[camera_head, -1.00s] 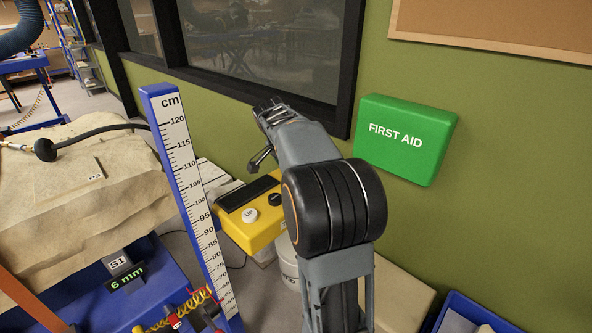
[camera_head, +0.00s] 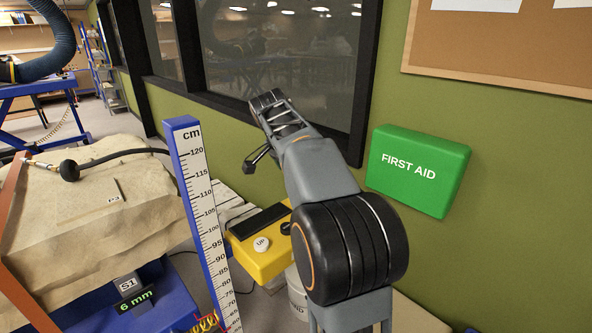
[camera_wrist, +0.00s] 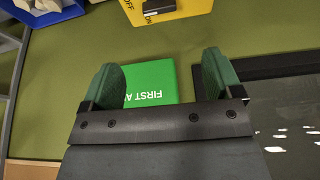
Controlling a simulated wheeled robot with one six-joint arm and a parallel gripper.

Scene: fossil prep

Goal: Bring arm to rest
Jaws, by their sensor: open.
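My gripper (camera_wrist: 162,82) shows in the wrist view with its two green-padded fingers spread wide. Nothing is held between them. The green first aid box (camera_wrist: 155,85) shows behind and between the fingers, against the wall. In the head view my arm rises from the lower right and bends away at a large black joint. Its grey far part reaches up and left in front of the window. The fingers are hard to make out there.
In the head view, the first aid box (camera_head: 418,171) hangs right of my arm. A yellow control box (camera_head: 262,254) sits close left of it, beside a blue cm ruler post (camera_head: 205,215). A wrapped fossil block (camera_head: 95,225) stands left. The window (camera_head: 280,60) is behind.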

